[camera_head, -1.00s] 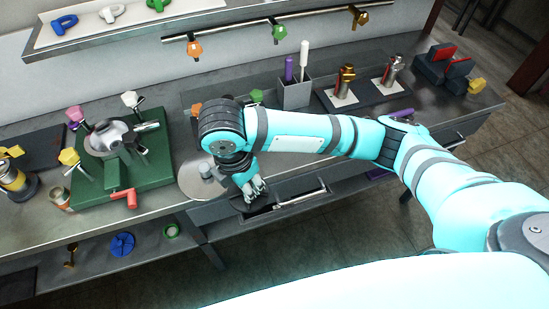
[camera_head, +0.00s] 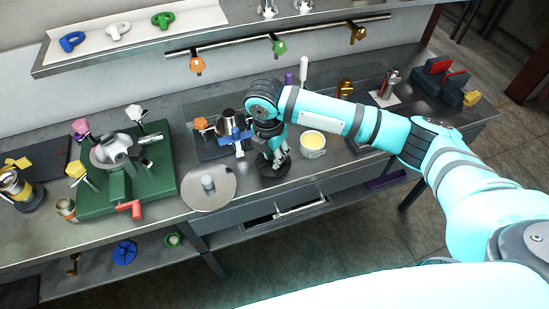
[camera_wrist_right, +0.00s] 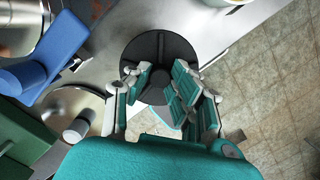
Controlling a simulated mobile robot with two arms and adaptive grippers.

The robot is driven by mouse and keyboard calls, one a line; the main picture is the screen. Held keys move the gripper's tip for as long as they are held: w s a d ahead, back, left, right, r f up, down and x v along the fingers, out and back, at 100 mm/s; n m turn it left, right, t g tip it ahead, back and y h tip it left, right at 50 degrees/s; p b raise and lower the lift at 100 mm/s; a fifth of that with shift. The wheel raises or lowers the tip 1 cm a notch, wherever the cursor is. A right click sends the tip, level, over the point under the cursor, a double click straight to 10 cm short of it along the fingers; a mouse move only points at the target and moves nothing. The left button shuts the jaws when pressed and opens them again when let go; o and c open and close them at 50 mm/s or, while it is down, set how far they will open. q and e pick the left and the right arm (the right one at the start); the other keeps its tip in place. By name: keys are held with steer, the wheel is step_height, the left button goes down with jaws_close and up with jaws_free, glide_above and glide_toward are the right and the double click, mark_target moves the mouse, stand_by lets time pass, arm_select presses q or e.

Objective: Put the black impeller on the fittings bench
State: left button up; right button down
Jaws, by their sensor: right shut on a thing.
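The black impeller (camera_head: 273,167) is a dark round disc with raised vanes. It shows in the right wrist view too (camera_wrist_right: 150,50), partly covered by the fingers. My right gripper (camera_head: 277,152) is shut on it, with its fingers (camera_wrist_right: 165,92) at the upper side of the disc. The impeller is held near the front edge of the steel bench (camera_head: 160,216); in the wrist view, bench top lies on one side of it and floor on the other. The gap between disc and bench top is hard to judge. My left gripper is not in view.
Left of the impeller are a round steel plate with a knob (camera_head: 209,197) and a blue fitting (camera_head: 236,142). A yellow-filled cup (camera_head: 313,142) stands to its right. A green fixture (camera_head: 155,185) is farther left. A drawer (camera_head: 290,209) stands open below.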

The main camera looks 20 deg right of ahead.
mark_target(271, 159)
steer(key=shift+w+d+f+p, duration=0.15)
steer(key=shift+f+p, duration=0.1)
steer(key=shift+f, duration=0.65)
steer(key=shift+w+d+f+p, duration=0.1)
steer(key=shift+f+p, duration=0.15)
steer(key=shift+f, duration=0.6)
steer(key=shift+f, duration=0.15)
steer(key=c, duration=1.1)
jaws_free()
steer(key=shift+c, duration=0.2)
steer(key=r, duration=0.4)
steer(key=r+b, duration=0.1)
steer(key=r, duration=0.3)
steer(key=s+a+r, duration=0.1)
steer(key=r, duration=0.3)
steer(key=shift+r, duration=0.15)
